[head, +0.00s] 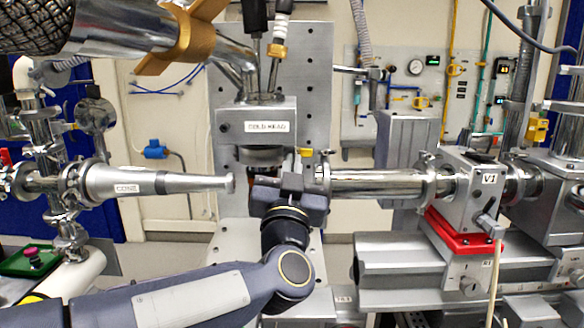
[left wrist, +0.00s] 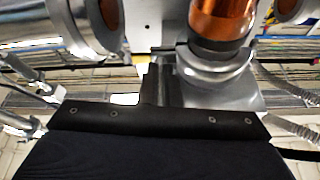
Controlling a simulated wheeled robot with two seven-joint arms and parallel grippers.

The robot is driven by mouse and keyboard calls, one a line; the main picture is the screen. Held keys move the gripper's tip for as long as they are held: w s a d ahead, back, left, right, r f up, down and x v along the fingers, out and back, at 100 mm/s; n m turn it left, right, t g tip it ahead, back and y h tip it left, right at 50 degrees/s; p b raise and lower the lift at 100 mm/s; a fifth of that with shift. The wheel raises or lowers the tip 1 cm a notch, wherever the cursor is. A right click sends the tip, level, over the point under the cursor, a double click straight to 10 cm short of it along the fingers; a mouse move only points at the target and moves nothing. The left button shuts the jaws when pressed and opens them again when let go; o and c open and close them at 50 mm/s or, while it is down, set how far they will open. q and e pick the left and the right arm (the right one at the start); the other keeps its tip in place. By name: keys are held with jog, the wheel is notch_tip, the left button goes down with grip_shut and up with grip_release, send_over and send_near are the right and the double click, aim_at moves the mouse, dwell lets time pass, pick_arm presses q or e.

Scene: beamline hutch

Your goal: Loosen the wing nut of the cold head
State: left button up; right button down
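The cold head (head: 283,114) is a grey block with a printed label, upright in the middle of the head view. Its lower dark collar sits just above my left gripper (head: 291,178). A small yellow piece (head: 307,152) shows right by the gripper's fingers; I cannot tell whether it is the wing nut. In the left wrist view the dark fingers (left wrist: 162,85) stand close together beside a silver clamp ring (left wrist: 214,74) under a copper cylinder (left wrist: 222,17). I cannot see whether anything is between them. My right gripper is out of view.
A silver cone tube (head: 170,183) labelled CONE ends left of my gripper. A steel pipe (head: 380,184) runs right to the V1 valve block (head: 466,185) on a red base. A braided hose with a large brass winged fitting (head: 183,42) crosses the upper left, near the camera.

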pick_arm(q)
jog(key=o, duration=0.4)
jog(key=shift+w, duration=0.1)
jog(key=shift+a, duration=0.1)
